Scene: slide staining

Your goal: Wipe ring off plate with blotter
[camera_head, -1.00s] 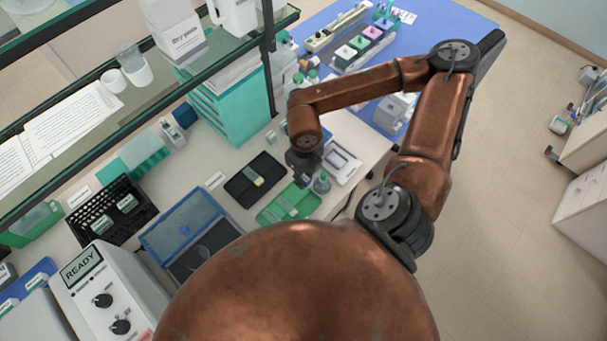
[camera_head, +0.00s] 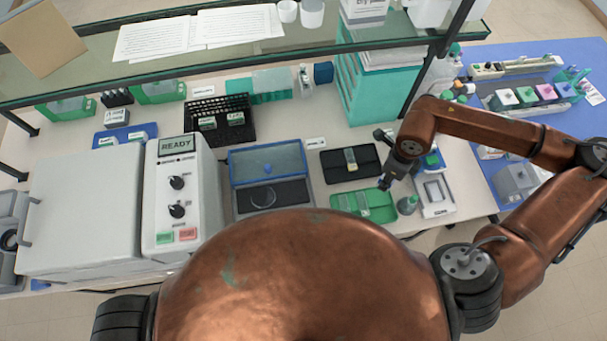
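A faint round ring (camera_head: 263,197) lies on the dark plate (camera_head: 294,196) of an open device with a raised blue lid (camera_head: 267,163). My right gripper (camera_head: 387,181) hangs near the upper right of the green tray (camera_head: 378,210), well to the right of the ring. Its fingers are small and dark, so I cannot tell whether they are open or hold anything. A white rectangular pad or tray (camera_head: 435,193) lies right of the gripper; I cannot tell whether it is the blotter. My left gripper is out of view.
A black tray (camera_head: 330,165) with a slide lies behind the green tray. A small bottle (camera_head: 407,204) stands between green tray and white pad. The grey machine reading READY (camera_head: 178,200) stands left of the device. A glass shelf (camera_head: 345,42) overhangs the back.

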